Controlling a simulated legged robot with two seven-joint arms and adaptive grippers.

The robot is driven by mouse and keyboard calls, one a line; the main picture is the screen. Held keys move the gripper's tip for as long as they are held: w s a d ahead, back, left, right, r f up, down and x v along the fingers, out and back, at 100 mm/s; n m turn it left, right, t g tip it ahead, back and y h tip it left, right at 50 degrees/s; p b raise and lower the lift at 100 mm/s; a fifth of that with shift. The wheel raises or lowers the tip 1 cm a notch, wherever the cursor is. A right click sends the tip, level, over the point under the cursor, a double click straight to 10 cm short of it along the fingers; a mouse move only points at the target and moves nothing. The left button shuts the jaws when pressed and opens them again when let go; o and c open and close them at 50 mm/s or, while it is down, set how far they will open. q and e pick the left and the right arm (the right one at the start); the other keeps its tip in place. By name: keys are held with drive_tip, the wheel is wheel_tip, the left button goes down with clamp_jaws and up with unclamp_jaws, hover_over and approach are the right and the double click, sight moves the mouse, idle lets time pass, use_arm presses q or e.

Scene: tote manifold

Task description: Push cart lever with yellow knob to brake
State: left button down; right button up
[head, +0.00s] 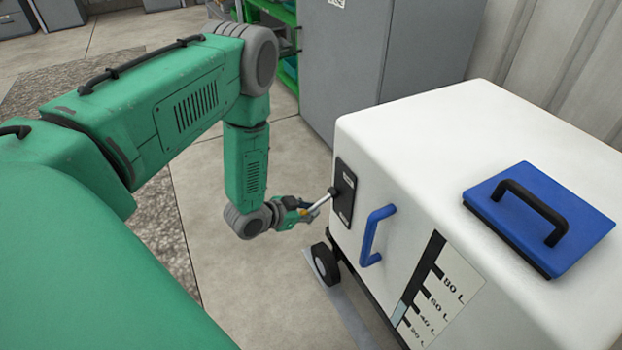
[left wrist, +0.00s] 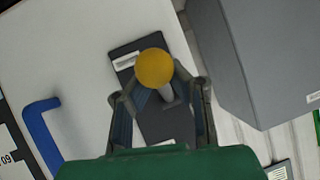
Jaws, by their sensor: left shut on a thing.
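The cart is a white tote (head: 400,130) on wheels, with a dark lever plate (head: 344,190) on its side. The lever (head: 325,200) sticks out from this plate toward my left gripper (head: 308,212). In the left wrist view the yellow knob (left wrist: 154,68) sits at the end of the metal lever (left wrist: 167,94), in front of the dark plate (left wrist: 166,124). My left gripper (left wrist: 160,90) has its fingers on both sides of the lever and is shut on it. My right gripper is not in view.
A blue handle (head: 376,235) is on the cart's side, near the lever plate, above a black wheel (head: 325,264). A blue lid (head: 540,218) with a black handle is on top. A grey cabinet (head: 345,60) stands behind. Floor is clear left of the cart.

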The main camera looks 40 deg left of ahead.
use_arm(q)
drive_tip(key=shift+a+f+t+h+b, duration=0.25)
drive_tip(key=shift+f+t+b, duration=0.25)
drive_tip(key=shift+f+t, duration=0.25)
drive_tip(key=shift+w+d+f, duration=0.1)
drive_tip(key=shift+d, duration=0.05)
drive_tip(key=shift+d+f+t, duration=0.1)
drive_tip(key=shift+t, duration=0.15)
drive_tip(key=c, duration=1.6)
unclamp_jaws()
drive_tip(key=shift+c, duration=0.2)
drive_tip(key=shift+o, duration=0.4)
drive_tip(key=shift+w+h, duration=0.15)
drive_tip(key=shift+h, duration=0.1)
drive_tip(key=shift+s, duration=0.2)
drive_tip(key=v, duration=1.1)
drive_tip(key=shift+s, duration=0.25)
